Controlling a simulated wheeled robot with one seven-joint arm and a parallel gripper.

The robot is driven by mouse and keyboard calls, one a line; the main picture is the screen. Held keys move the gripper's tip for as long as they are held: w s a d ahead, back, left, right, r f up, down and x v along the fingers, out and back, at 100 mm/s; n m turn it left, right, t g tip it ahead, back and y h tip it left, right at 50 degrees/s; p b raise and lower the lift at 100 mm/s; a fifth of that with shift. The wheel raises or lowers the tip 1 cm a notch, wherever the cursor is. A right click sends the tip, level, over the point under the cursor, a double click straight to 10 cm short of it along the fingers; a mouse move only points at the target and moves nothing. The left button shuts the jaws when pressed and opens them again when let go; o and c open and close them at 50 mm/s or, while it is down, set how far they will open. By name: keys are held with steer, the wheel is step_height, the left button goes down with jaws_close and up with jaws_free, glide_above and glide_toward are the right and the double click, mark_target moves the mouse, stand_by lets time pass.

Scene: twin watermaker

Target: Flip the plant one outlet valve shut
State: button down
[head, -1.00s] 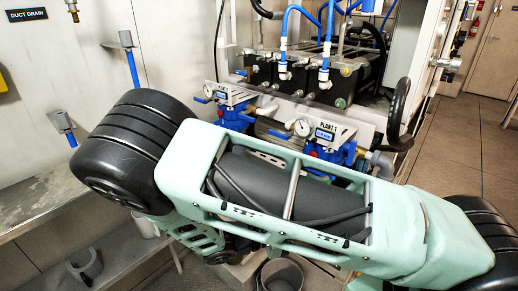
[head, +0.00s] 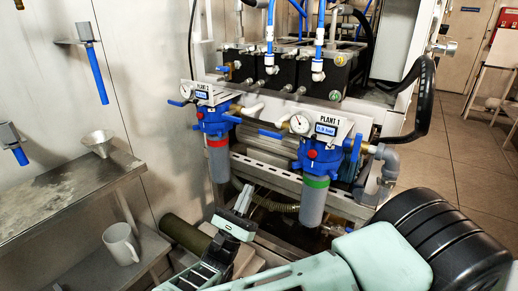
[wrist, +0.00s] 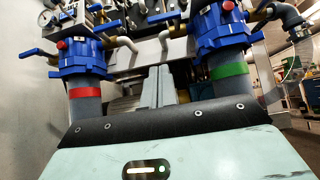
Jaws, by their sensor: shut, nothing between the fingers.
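The plant one unit (head: 320,155) is a blue filter head under a "PLANT 1" plate, with a gauge and a grey bowl with a green band. A blue lever (head: 271,134) sticks out to its left, and a blue handle (head: 353,146) sits at its right by the grey pipe. I cannot tell from labels which is the outlet valve. In the wrist view the unit (wrist: 222,35) is at upper right. My gripper (head: 244,202) is shut and empty, below and left of the unit and apart from it. Its fingers (wrist: 159,88) point between the two housings.
The neighbouring unit (head: 213,120) with a red band stands to the left. A steel bench (head: 75,190) with a funnel (head: 98,143) and a mug (head: 121,243) below is at left. A black hose (head: 424,100) and grey elbow pipe (head: 388,160) are at right.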

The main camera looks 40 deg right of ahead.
mark_target(272, 133)
steer(key=shift+d+r, duration=0.1)
steer(key=a+r+p+x, duration=0.1)
steer(key=p+x, duration=0.3)
steer(key=x, duration=0.8)
steer(key=shift+s+a+r, duration=0.2)
steer(key=shift+s+r, duration=0.1)
steer(key=shift+r, duration=0.4)
